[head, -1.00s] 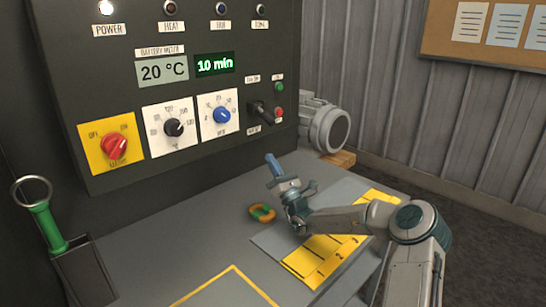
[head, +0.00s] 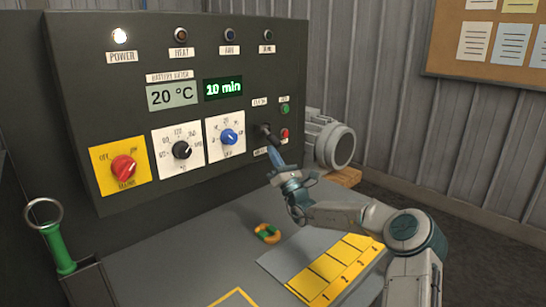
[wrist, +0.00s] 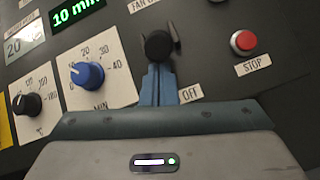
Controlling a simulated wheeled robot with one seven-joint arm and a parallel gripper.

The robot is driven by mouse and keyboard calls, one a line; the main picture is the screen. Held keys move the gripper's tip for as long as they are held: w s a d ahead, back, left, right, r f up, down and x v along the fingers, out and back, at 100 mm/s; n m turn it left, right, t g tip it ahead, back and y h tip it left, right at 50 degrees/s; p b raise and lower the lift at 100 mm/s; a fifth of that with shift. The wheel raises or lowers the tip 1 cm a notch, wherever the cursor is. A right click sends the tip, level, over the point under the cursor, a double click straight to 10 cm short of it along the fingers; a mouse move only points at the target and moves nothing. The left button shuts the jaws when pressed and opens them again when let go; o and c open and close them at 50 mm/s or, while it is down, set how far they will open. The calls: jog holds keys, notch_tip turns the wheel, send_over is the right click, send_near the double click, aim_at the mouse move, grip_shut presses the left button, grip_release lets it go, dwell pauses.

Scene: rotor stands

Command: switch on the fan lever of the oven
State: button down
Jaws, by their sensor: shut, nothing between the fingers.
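The fan lever (head: 265,131) is a black lever with a round knob on the right side of the dark oven panel. In the wrist view its knob (wrist: 158,45) shows end-on, between a "FAN ON" label above and an "OFF" label (wrist: 190,93) below. I cannot tell its exact tilt. My gripper (head: 275,153) is shut and empty. Its blue fingers (wrist: 158,80) lie together, with the tips just under the knob. Whether they touch it I cannot tell. The lever's base is partly hidden behind the knob and fingers.
A red stop button (wrist: 243,41) and a green button (head: 284,109) sit right of the lever. A blue dial (head: 228,137) is to its left. A grey motor (head: 330,143) stands beyond the panel's right edge. A green-and-orange ring (head: 267,233) lies on the table below.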

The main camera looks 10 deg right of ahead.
jog(key=shift+s+d+r+g+p, duration=0.15)
jog(key=shift+r+g+p, duration=0.15)
jog(key=shift+p, duration=0.45)
